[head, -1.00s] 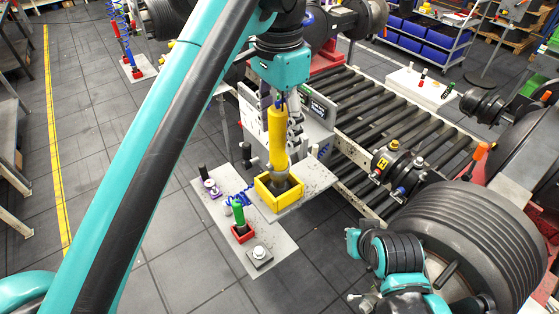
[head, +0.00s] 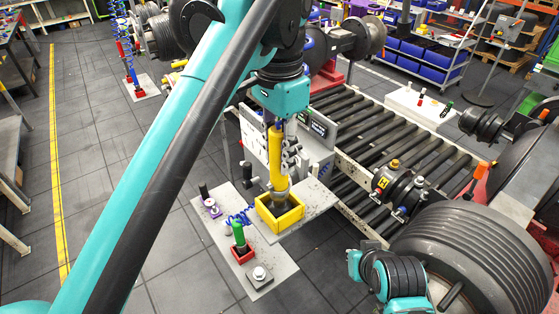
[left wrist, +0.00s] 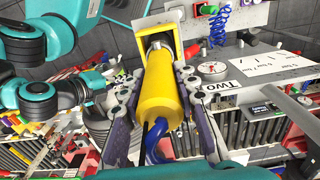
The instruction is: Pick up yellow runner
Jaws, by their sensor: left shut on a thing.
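The yellow runner (head: 276,158) is a yellow cylinder with a blue hose at its upper end. It hangs nearly upright, its grey lower end at the opening of a square yellow holder (head: 264,217); I cannot tell how far inside that end is. My left gripper (head: 280,150) is shut on the runner from above. In the left wrist view the runner (left wrist: 161,88) lies between my two grey fingers (left wrist: 160,105), its metal end towards the yellow holder (left wrist: 143,38). My right gripper does not show; only part of my right arm is at the lower right.
A green tool (head: 239,236) stands in a red holder (head: 242,254) on a grey plate beside the yellow holder. A roller conveyor (head: 385,130) runs behind to the right. A large ribbed drum (head: 480,250) fills the lower right. Floor on the left is open.

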